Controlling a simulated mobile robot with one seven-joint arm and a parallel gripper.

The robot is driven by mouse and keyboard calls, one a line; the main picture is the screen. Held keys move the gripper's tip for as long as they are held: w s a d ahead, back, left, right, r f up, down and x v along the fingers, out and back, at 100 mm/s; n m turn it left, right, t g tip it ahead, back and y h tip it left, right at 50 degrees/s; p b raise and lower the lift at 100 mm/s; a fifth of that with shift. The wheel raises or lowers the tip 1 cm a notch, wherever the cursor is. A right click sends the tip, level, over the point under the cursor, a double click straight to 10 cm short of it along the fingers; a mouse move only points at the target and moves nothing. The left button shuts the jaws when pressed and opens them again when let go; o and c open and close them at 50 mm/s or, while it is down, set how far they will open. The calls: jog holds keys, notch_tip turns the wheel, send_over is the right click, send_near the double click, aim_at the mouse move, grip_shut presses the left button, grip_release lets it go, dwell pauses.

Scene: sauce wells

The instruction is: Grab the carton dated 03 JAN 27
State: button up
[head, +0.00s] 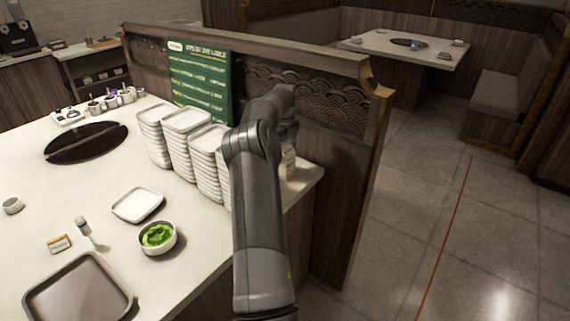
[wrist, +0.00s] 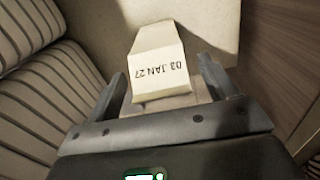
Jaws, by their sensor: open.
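A cream carton (wrist: 160,72) with a gabled top shows in the wrist view, its printed face reading 03 JAN 27, upside down there. My gripper (wrist: 165,82) is open, with one finger on each side of the carton and gaps visible at both sides. The lower part of the carton is hidden by my gripper.
Stacks of white plates (head: 205,160) stand left of my arm, close by in the wrist view (wrist: 45,90). A wooden partition (head: 345,150) with a green menu board (head: 200,82) rises behind. A bowl of green food (head: 158,237), a white plate (head: 138,205) and a tray (head: 78,292) lie nearer on the counter.

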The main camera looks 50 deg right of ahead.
notch_tip(320, 180, down, 3)
jog(key=shift+r, duration=0.2)
jog(key=c, duration=1.4)
